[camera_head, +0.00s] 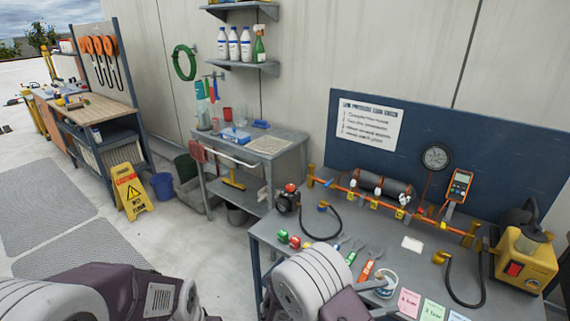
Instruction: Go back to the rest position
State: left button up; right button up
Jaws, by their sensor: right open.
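My right arm comes in at the bottom middle, over the front edge of the grey workbench (279,235). My right gripper (381,299) shows only in part at the bottom edge, its grey fingers apart and nothing seen between them. A small white tub (388,281) is close beside its fingers. My left arm lies across the bottom left, over the floor; its gripper is not in view.
The workbench holds a copper pipe rig (389,203), a yellow pump (524,259), a black hose, several hand tools and coloured cards (410,302). A yellow wet-floor sign (131,191) stands left on open floor, near a grey cart (262,148).

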jog(key=s+d+r+m+g+y+p, duration=0.2)
jog(key=s+d+m+g+y, duration=0.4)
jog(key=s+d+m+g, duration=0.3)
jog(key=s+a+f+m+t+y+p, duration=0.1)
jog(key=s+a+f+m+t+y, duration=0.2)
jog(key=s+y, duration=0.4)
jog(key=w+a+f+m+t+y, duration=0.3)
jog(key=w+a+m+t+y, duration=0.1)
jog(key=w+a, duration=0.4)
jog(key=shift+w+a+f+m+t+y, duration=0.2)
jog(key=shift+a+f+m+t+y, duration=0.25)
jog(key=shift+a+y, duration=0.45)
